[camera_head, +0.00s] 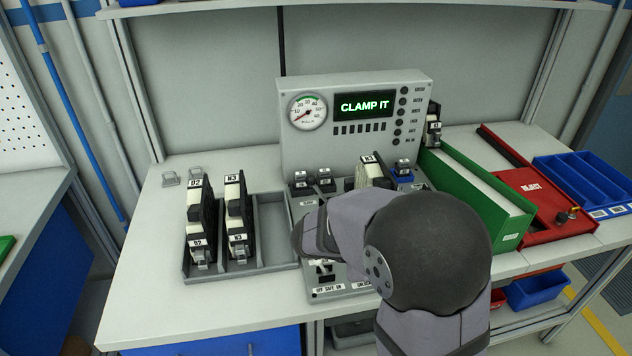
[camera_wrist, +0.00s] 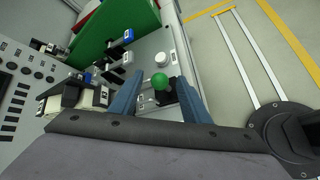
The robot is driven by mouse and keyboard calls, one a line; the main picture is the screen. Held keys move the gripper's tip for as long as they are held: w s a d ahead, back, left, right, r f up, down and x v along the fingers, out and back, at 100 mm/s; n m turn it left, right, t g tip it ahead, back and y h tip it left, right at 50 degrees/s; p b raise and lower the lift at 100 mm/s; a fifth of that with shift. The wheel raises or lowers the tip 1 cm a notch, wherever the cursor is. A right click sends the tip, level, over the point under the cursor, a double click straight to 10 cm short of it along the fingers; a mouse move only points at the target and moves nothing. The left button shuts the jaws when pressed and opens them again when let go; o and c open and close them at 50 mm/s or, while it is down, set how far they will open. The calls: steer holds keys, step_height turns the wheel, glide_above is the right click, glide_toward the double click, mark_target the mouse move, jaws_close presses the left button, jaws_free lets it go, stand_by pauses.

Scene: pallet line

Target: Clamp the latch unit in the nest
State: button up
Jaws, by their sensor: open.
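The latch unit (camera_head: 377,170), with a black top, pale body and white label, stands at the fixture below the display, partly hidden by my arm. It also shows in the wrist view (camera_wrist: 72,97), left of my fingers; its exact seating in the nest cannot be told. My gripper (camera_wrist: 157,84) is open, its two blue fingers on either side of a green ball knob (camera_wrist: 161,81). Whether they touch the knob is unclear. A white round knob (camera_wrist: 163,60) is just beyond it. A blue part (camera_head: 403,174) sits right of the unit. My fingers are hidden in the head view.
The panel's display (camera_head: 364,104) reads "CLAMP IT", and its gauge (camera_head: 308,112) points low. A grey tray (camera_head: 273,235) at left holds two more latch units (camera_head: 199,222). A green bin (camera_head: 480,196), red tray (camera_head: 545,205) and blue bin (camera_head: 590,183) stand right.

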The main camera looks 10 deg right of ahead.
mark_target(308, 184)
steer(key=w+a+n+t+b, duration=0.2)
steer(key=w+a+n+t, duration=0.2)
steer(key=w, duration=0.3)
steer(key=w+a+r+n+t+b, duration=0.1)
steer(key=w+a+n+t, duration=0.3)
steer(key=w, duration=0.4)
steer(key=w+a+r+n+t+b, duration=0.1)
steer(key=w+a+n+t, duration=0.3)
steer(key=w, duration=0.4)
steer(key=shift+w+a+r+n+b, duration=0.15)
steer(key=shift+a+n+b, duration=0.35)
steer(key=shift+a+b, duration=0.4)
steer(key=shift+w+a+f+n, duration=0.7)
steer(key=shift+w+a+f, duration=0.15)
steer(key=shift+a, duration=0.1)
steer(key=shift+w+f, duration=0.2)
steer(key=shift+f, duration=0.2)
steer(key=p+x, duration=0.1)
steer(key=x, duration=0.6)
steer(key=shift+p, duration=0.35)
steer(key=shift+w, duration=0.15)
steer(key=shift+c, duration=0.6)
jaws_close()
